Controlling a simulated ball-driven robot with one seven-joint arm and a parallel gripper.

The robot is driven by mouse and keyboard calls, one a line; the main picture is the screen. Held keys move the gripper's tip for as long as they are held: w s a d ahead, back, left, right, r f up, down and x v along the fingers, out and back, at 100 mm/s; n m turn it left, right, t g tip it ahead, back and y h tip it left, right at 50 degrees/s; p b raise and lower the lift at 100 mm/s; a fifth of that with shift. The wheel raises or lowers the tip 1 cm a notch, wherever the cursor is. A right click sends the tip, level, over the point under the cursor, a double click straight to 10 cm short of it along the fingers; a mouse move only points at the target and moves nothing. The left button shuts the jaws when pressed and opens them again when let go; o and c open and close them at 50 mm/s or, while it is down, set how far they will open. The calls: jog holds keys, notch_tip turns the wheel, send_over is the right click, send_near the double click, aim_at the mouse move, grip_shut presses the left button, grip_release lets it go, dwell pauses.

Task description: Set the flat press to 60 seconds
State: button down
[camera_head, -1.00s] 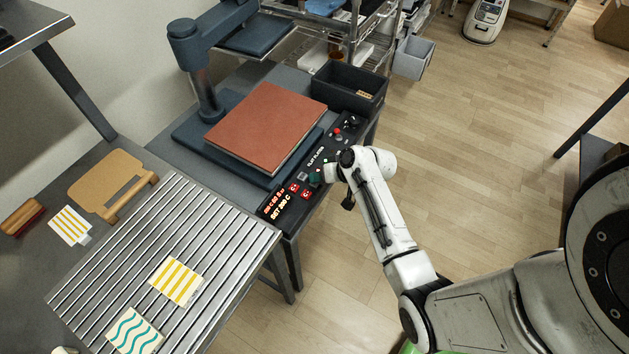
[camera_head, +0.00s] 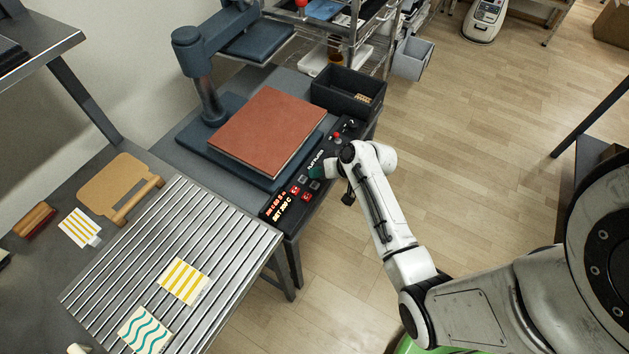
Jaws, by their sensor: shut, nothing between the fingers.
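The flat press (camera_head: 205,98) stands on a grey table, with a dark blue base, a post and an upper plate swung to the back. Its black control panel (camera_head: 317,161) runs along the table's front edge. A display (camera_head: 278,206) with glowing orange-red text sits at the panel's near end; its figures are too small to read surely. Two red buttons (camera_head: 300,193) and smaller grey ones lie beside it. My gripper (camera_head: 316,172) is shut and empty, low over the panel, just past the buttons. I cannot tell whether it touches. My wrist hides part of the panel.
A red-brown slab (camera_head: 267,131) lies on the press base. A dark bin (camera_head: 347,91) stands behind the panel's far end. A slatted metal rack (camera_head: 120,250) with patterned sheets (camera_head: 184,281) is at near left. The floor at right is open.

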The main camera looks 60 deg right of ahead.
notch_tip(320, 180, up, 2)
jog(key=shift+r+p, duration=0.2)
jog(key=shift+p, duration=0.6)
jog(key=shift+f, duration=0.1)
dwell(1.1)
jog(key=s+a+n+g+y+b, duration=0.15)
jog(key=s+a+n+g, duration=0.5)
jog(key=a, duration=0.85)
jog(key=s+a+r+g+h, duration=0.1)
jog(key=s+r, duration=0.1)
jog(key=s, duration=0.4)
jog(key=s+a+r+h, duration=0.2)
jog(key=s+r, duration=0.1)
jog(key=s, duration=0.4)
jog(key=shift+g+b, duration=0.35)
jog(key=shift+b, duration=0.05)
jog(key=shift+w+r, duration=0.1)
